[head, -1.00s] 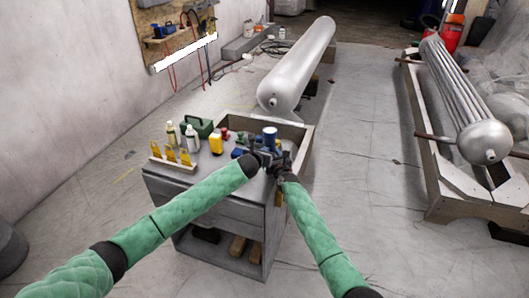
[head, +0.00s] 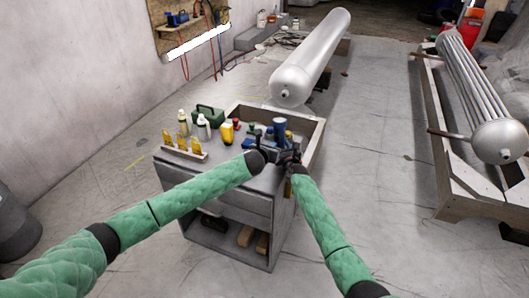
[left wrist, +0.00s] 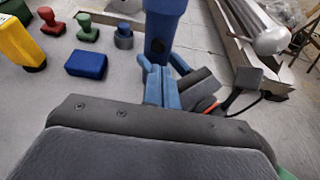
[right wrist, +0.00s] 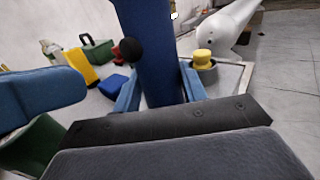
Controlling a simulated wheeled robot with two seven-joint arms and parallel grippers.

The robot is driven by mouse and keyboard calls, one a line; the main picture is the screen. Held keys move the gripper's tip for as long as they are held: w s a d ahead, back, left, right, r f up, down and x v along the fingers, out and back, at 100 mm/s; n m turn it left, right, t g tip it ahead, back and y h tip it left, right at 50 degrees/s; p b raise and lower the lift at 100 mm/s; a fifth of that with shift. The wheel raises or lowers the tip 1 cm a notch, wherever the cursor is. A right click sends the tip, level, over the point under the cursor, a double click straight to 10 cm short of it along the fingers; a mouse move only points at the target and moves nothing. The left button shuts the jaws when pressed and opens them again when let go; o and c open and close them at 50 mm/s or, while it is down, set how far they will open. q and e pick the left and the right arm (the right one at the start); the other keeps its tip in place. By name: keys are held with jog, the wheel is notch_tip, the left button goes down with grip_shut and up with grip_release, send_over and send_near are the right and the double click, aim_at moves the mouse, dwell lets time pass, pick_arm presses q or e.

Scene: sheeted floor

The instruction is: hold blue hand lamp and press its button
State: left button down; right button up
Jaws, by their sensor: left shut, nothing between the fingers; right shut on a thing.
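The blue hand lamp (head: 280,128) stands upright over the cabinet top. My right gripper (head: 291,160) is shut on it; in the right wrist view the fingers (right wrist: 160,92) lie on both sides of the lamp's blue body (right wrist: 152,45). A round black button (right wrist: 131,48) sticks out from the left of the body there. My left gripper (head: 270,156) is shut and empty, close beside the lamp. In the left wrist view its blue fingertips (left wrist: 156,72) are just below the lamp (left wrist: 164,22). In the right wrist view a small gap shows between the left fingers (right wrist: 60,92) and the button.
The grey cabinet (head: 225,205) bears a yellow bottle (head: 227,133), a green toolbox (head: 207,114), two pale bottles and a rack of yellow-handled items (head: 181,145). A blue block (left wrist: 86,64) and small knobbed pieces stand near my left gripper. A silver cylinder (head: 312,60) lies behind.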

aim_at(278, 138)
pick_arm(q)
jog(key=v, duration=0.9)
jog(key=shift+r, duration=0.15)
jog(key=shift+n+g, duration=0.3)
jog(key=shift+n, duration=0.1)
jog(key=s+f, duration=0.1)
jog(key=f, duration=0.1)
jog(key=s+f, duration=0.1)
jog(key=f, duration=0.2)
jog(key=s+f, duration=0.2)
jog(key=shift+d+f, duration=0.15)
jog(key=shift+f, duration=0.2)
jog(key=shift+a+f, duration=0.1)
jog(key=shift+a, duration=0.15)
notch_tip(278, 138, up, 5)
jog(key=w+m+t+h, duration=0.1)
jog(key=w+t, duration=0.1)
jog(key=t, duration=0.1)
jog(key=shift+w+a, duration=0.4)
jog(key=x, duration=1.4)
jog(key=shift+r, duration=0.25)
